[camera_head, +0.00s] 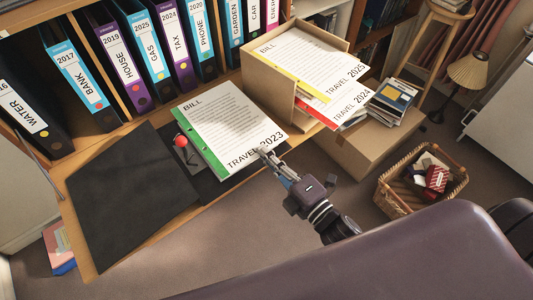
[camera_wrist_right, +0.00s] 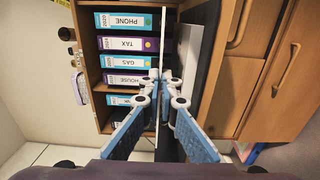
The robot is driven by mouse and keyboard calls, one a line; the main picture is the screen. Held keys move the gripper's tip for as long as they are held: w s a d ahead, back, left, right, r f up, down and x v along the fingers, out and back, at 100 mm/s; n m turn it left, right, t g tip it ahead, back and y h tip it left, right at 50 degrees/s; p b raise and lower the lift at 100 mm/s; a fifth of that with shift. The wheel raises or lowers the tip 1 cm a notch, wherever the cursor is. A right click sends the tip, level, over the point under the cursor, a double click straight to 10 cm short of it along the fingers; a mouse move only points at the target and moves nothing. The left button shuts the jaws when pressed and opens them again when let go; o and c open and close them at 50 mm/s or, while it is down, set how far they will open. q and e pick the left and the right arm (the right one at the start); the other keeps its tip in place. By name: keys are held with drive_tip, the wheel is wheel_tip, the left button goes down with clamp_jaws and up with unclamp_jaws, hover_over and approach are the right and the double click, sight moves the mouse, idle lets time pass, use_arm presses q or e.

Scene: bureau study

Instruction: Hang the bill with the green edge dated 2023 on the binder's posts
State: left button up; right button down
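The bill with the green edge (camera_head: 229,121), marked TRAVEL 2023, is over the right half of an open black binder (camera_head: 125,195) on the desk. Its green strip (camera_head: 202,143) faces left, close to the binder's red-knobbed lever (camera_head: 181,141). My right gripper (camera_head: 264,153) is shut on the bill's lower right edge, by the printed year. In the right wrist view the sheet shows edge-on as a thin white line (camera_wrist_right: 163,35) between the fingertips (camera_wrist_right: 165,76). The binder's posts are not clearly visible, and whether the strip touches them cannot be told. My left gripper is out of view.
A cardboard tray (camera_head: 266,87) at the right holds the yellow-edged 2025 bill (camera_head: 305,62) and the red-edged 2024 bill (camera_head: 345,97). Labelled binders (camera_head: 120,67) stand in the shelf behind. A book stack (camera_head: 391,103) and wicker basket (camera_head: 402,194) are farther right.

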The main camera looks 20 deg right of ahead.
drive_tip(key=shift+f+b, duration=0.45)
drive_tip(key=shift+f, duration=0.35)
idle(0.9)
drive_tip(key=c, duration=2.5)
unclamp_jaws()
drive_tip(key=shift+c, duration=0.2)
drive_tip(key=shift+v, duration=1.75)
drive_tip(key=shift+o, duration=1.4)
drive_tip(key=o, duration=0.5)
